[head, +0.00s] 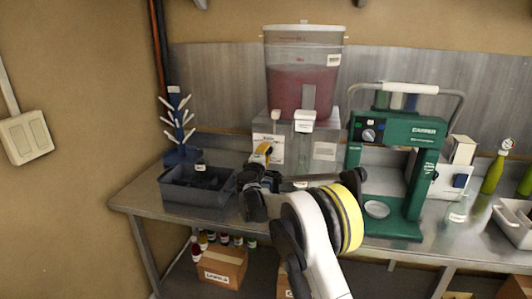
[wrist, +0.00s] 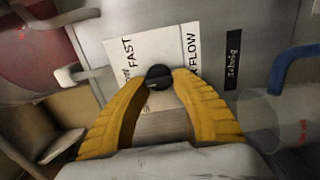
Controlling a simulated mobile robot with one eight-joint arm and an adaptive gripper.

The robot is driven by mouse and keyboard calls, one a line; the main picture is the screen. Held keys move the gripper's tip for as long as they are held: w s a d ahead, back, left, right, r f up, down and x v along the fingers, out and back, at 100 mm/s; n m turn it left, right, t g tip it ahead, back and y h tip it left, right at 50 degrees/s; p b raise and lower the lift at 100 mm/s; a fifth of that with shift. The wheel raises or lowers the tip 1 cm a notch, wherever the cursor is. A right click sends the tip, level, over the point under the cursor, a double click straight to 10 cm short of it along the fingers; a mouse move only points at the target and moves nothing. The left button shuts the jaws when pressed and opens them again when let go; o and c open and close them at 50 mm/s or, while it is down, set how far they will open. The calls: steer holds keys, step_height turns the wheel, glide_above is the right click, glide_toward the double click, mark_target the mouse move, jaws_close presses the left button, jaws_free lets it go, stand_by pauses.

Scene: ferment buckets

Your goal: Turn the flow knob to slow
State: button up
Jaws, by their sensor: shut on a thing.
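The flow knob (wrist: 158,76) is a small round black knob on a white label plate (wrist: 128,48) in the wrist view. The plate reads FAST at its upper left and FLOW along its right side; the lower lettering is mostly hidden. The two yellow fingers of my gripper (wrist: 160,81) close on the knob from the left and right. In the head view my gripper (head: 262,156) is at the front of the grey stand under the red-filled bucket, and it hides the knob there. I cannot make out clearly which way the knob points.
The bucket (head: 300,80) with red liquid stands on the stand, with a white spigot (head: 304,121) above right of my gripper. A dark grey bin (head: 190,193) and a blue drying rack (head: 180,150) stand left. A green capper (head: 410,200) stands right.

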stand_by(0.3)
steer(key=o, duration=1.2)
steer(key=v, duration=1.2)
